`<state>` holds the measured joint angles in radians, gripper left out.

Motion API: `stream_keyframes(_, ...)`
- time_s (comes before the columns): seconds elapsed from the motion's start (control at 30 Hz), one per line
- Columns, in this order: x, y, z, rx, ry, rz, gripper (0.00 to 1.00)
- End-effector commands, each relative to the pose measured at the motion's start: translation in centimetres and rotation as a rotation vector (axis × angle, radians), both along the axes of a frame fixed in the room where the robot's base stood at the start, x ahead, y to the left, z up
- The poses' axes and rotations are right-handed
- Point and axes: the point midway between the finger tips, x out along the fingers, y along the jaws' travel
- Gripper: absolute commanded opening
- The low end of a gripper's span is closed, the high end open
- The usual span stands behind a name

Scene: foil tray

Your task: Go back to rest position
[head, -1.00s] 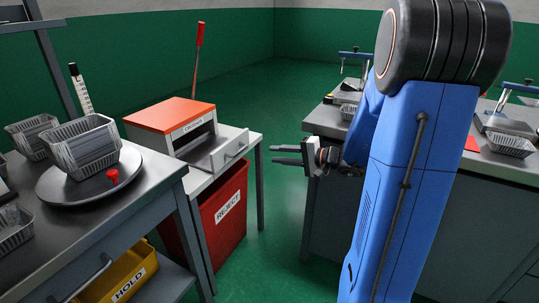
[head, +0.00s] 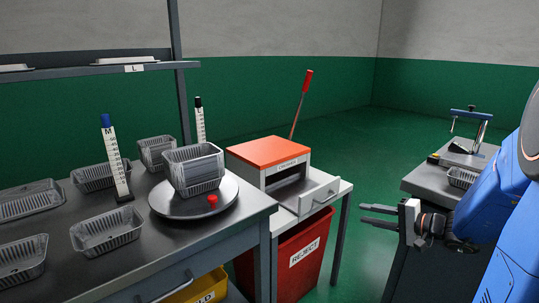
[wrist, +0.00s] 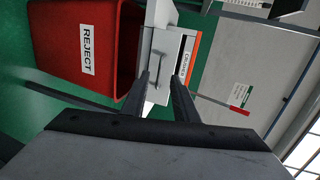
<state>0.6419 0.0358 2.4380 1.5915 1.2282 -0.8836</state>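My gripper (head: 378,216) is at the right in the head view, pointing left over the floor gap beside the bench. Its two fingers are apart with nothing between them. The fingers also show in the wrist view (wrist: 160,90), spread and empty, with the crusher behind them. My blue arm (head: 500,200) fills the right edge of the head view.
A crusher (head: 268,152) with an orange lid and open drawer stands on a small table above a red REJECT bin (head: 308,252). The left bench holds foil trays (head: 107,231), a round turntable (head: 160,199) with stacked trays, and two gauges. Another bench (head: 425,182) is at right.

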Motion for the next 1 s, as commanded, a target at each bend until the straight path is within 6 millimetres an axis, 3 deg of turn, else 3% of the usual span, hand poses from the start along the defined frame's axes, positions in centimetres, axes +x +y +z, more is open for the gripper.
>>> stream_keyframes(0.2,-5.2,7.7,0.6,-0.137,0.097,0.214,0.27)
stream_keyframes(0.33,-9.1,11.2,0.3,-0.246,0.162,0.327,0.27)
stream_keyframes(0.5,-14.2,13.9,-0.3,-0.411,0.233,0.442,0.27)
stream_keyframes(0.77,-21.0,14.7,-1.1,-0.700,0.302,0.545,0.27)
stream_keyframes(1.0,-25.6,12.8,-1.0,-0.985,0.307,0.555,0.27)
